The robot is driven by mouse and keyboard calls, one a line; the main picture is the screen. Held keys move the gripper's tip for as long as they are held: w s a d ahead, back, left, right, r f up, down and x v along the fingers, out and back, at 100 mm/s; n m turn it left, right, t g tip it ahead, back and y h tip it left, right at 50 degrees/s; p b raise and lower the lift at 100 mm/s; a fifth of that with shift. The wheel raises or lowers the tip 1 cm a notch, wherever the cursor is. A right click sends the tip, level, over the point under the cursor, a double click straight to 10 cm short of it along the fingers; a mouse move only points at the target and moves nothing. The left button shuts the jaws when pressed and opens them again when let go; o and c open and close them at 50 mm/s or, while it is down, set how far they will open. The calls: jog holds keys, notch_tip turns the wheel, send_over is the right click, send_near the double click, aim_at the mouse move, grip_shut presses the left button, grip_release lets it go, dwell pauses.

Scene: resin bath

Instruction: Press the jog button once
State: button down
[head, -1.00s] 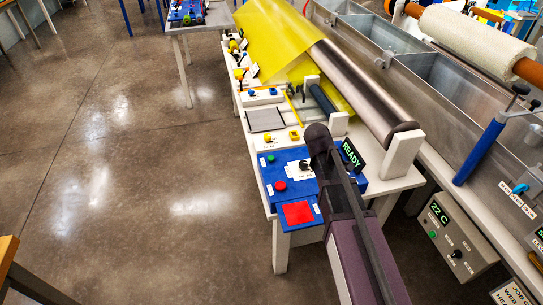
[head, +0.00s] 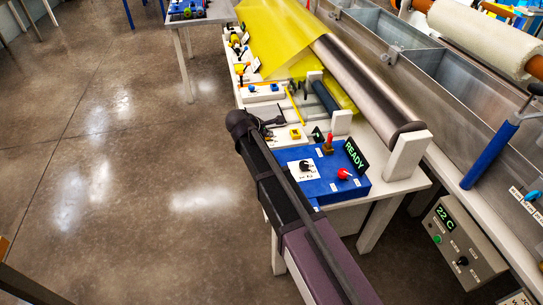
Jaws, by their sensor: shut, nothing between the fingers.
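The blue control panel (head: 325,185) stands on the white bench, right of my arm. On it I see a black knob on a white plate (head: 304,169), a red knob (head: 343,173) and a red-topped lever (head: 329,142). A black READY display (head: 355,156) stands at its back right corner. My arm crosses over the panel's left part and hides it. No button that I can identify as the jog button shows; the labels are too small to read.
A metal roller (head: 370,82) with yellow sheet (head: 275,35) runs behind the panel. A yellow button (head: 295,133) and other small controls line the bench's left side. A grey box reading 22 C (head: 455,240) stands right. The floor (head: 150,150) at left is clear.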

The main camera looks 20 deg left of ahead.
jog(key=shift+a, duration=0.15)
jog(key=shift+f, duration=0.2)
notch_tip(320, 180, down, 8)
jog(key=b, duration=0.8)
jog(key=shift+f+b, duration=0.2)
jog(key=shift+b, duration=0.2)
jog(key=shift+f, duration=0.1)
dwell(1.4)
jog(key=shift+f+b, duration=0.3)
jog(key=shift+b, duration=0.1)
